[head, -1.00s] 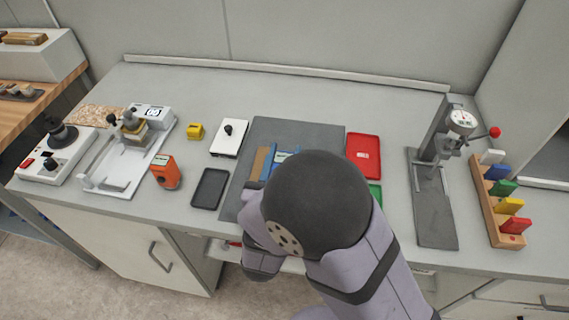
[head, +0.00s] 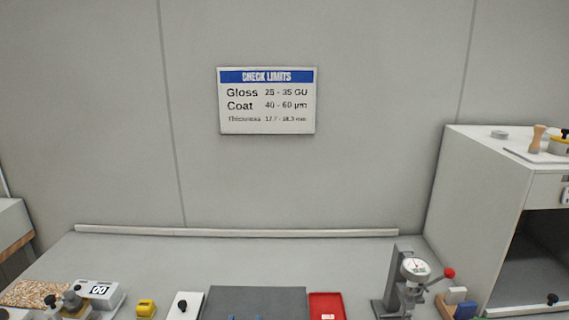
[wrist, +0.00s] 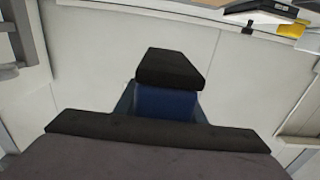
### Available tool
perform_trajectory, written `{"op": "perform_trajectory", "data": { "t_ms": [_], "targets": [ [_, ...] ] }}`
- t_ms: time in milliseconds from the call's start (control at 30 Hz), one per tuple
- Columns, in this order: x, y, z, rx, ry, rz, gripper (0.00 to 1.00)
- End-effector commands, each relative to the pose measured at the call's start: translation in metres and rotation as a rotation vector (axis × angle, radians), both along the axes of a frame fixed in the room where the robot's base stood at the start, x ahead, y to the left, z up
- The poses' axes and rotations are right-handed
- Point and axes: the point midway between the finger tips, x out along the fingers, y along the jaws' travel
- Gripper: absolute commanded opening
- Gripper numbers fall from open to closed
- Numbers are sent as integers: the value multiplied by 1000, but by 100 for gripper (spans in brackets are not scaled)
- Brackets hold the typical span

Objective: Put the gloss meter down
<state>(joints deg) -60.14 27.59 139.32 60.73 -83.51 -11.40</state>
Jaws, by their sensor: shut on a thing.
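In the wrist view my gripper (wrist: 167,95) shows as dark pads above and below a dark blue block (wrist: 165,103). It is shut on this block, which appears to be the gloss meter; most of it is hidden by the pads. Pale panels with seams lie behind it.
The bench carries a dark grey mat (head: 255,301), a red tray (head: 326,305), a yellow block (head: 146,308) and a dial gauge stand (head: 402,280). A limits sign (head: 267,100) hangs on the wall. A white cabinet (head: 490,190) stands right. The bench's back strip is clear.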

Motion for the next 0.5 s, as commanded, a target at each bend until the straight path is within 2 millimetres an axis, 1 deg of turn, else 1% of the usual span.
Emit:
{"op": "perform_trajectory", "data": {
  "t_ms": [133, 300, 400, 500],
  "targets": [
    [0, 0, -1, 1, -2, 0, 4],
    [0, 0, -10, 3, -3, 0, 4],
    [1, 1, -11, 8, -5, 0, 4],
    [1, 2, -6, 11, -7, 0, 4]
  ]
}}
